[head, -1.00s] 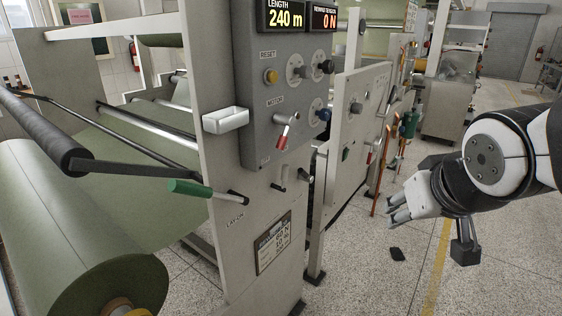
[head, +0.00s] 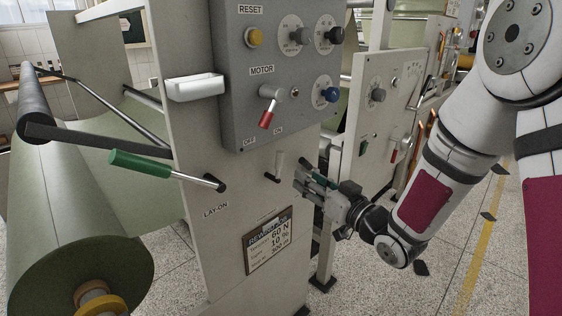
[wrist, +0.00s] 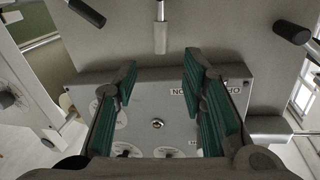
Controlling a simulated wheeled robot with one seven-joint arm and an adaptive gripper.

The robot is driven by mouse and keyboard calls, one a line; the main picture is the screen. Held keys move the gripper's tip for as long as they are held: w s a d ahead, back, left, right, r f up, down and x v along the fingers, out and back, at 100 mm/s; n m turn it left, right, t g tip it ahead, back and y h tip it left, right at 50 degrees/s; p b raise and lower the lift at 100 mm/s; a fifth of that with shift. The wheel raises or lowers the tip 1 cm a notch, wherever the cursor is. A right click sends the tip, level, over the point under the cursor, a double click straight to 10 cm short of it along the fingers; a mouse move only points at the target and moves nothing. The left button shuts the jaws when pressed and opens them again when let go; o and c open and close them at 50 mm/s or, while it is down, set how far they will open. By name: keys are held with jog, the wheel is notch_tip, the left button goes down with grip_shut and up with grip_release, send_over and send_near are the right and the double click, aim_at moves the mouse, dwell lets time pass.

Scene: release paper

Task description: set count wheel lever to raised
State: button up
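A small unlabelled lever with a pale handle (head: 279,162) stands roughly upright on the panel, below the motor switch; I take it as the count wheel lever, though no label for it is readable. Its dark pivot end is at its lower left. In the wrist view, the pale handle (wrist: 160,36) lies just beyond the fingertips, near the top middle. My gripper (head: 301,178) is just right of the lever, apart from it in the head view. In the wrist view, my gripper (wrist: 160,66) is open, with nothing between its green-padded fingers.
The grey control box (head: 275,75) with a red-tipped motor lever (head: 267,117) is above. A black-knobbed lever (wrist: 88,12) shows at the wrist view's upper left.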

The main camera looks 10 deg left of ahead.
aim_at(282, 160)
jog(key=x, duration=1.3)
jog(key=shift+w+a, duration=0.2)
jog(key=shift+c, duration=0.6)
grip_shut()
